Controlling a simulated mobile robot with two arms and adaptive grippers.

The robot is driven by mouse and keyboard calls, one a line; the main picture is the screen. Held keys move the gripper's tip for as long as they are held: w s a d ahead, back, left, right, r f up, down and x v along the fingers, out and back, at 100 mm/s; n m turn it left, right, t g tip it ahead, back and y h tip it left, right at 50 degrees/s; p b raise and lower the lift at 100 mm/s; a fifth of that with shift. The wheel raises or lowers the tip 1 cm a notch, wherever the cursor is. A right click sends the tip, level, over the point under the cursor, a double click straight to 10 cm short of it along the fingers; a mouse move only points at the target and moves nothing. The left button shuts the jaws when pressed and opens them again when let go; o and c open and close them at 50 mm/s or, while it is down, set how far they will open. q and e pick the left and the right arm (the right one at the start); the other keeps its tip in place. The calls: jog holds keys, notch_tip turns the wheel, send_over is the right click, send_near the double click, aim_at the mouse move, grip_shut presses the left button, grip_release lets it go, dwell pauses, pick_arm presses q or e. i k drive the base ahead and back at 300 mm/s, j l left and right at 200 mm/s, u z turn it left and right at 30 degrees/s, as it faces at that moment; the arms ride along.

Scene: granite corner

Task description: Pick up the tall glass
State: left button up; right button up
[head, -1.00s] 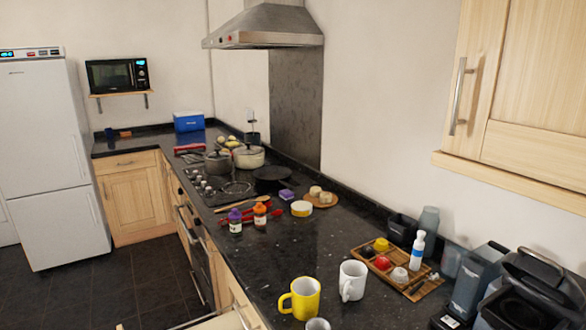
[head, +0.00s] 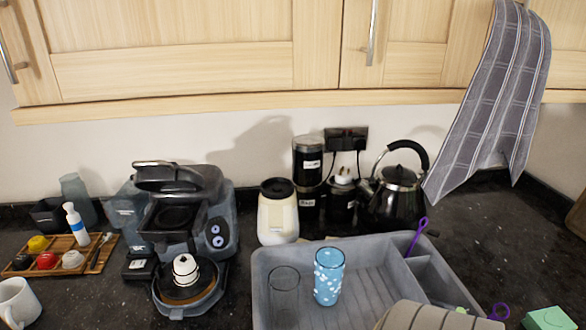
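Two tall vessels stand upright side by side in a grey tray (head: 262,262) on the dark counter. One is a clear, see-through tall glass (head: 285,292), hard to make out against the tray's left part. The other is a blue tumbler with white spots (head: 328,276), just right of it. They look close together; whether they touch is unclear. Neither of my grippers is in view.
A coffee machine (head: 215,210) stands left of the tray. A cream jar (head: 278,212), black canisters (head: 308,165) and a kettle (head: 397,195) stand behind it. A striped rounded thing (head: 430,316) covers the tray's front right. A checked towel (head: 495,100) hangs above.

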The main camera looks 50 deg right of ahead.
aim_at(284, 281)
jog(key=z, duration=1.1)
jog(key=k+u, duration=0.1)
jog(key=k+j, duration=0.05)
